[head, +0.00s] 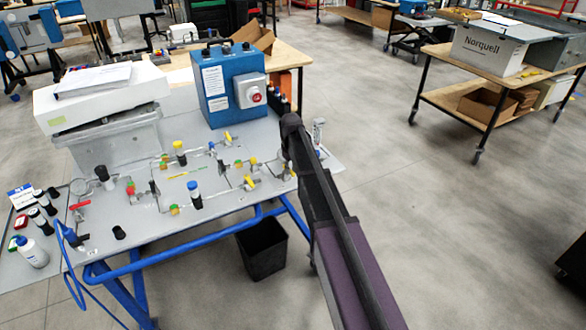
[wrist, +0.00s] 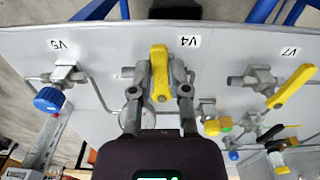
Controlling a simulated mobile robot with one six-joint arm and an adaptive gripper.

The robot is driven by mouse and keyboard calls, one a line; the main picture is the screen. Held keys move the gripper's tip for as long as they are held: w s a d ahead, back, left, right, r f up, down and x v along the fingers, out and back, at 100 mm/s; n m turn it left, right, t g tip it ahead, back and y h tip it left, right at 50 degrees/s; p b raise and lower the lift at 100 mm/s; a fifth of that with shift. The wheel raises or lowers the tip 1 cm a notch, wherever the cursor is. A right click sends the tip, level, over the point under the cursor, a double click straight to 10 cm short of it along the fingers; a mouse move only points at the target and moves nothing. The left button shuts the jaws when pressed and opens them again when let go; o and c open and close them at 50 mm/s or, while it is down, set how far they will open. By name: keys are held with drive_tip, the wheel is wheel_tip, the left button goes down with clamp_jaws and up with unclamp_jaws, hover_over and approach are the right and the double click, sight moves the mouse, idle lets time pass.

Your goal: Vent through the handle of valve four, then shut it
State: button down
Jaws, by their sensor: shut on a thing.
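Valve four's yellow lever handle (wrist: 159,72) is in the middle of the wrist view, beside the V4 label (wrist: 189,41). It runs up and down in that picture, across its grey valve body (wrist: 127,72). My gripper (wrist: 160,88) has one finger on each side of the handle and is shut on it. The fingers partly cover the valve body and the pipe below. In the head view my dark arm reaches to the panel's right end. My gripper cannot be made out there, and I cannot tell which valve is V4.
In the wrist view, V5 with a blue knob (wrist: 48,99) is at the left and V7 with a yellow lever (wrist: 291,86) at the right. More small valves crowd the lower right. In the head view a blue box (head: 229,86) stands behind the valves, and a black bin (head: 262,249) below.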

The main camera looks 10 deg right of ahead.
drive_tip(key=shift+s+a+m, duration=0.1)
drive_tip(key=shift+a+m, duration=0.05)
drive_tip(key=shift+m, duration=0.35)
drive_tip(key=c, duration=0.6)
unclamp_jaws()
drive_tip(key=shift+n, duration=0.3)
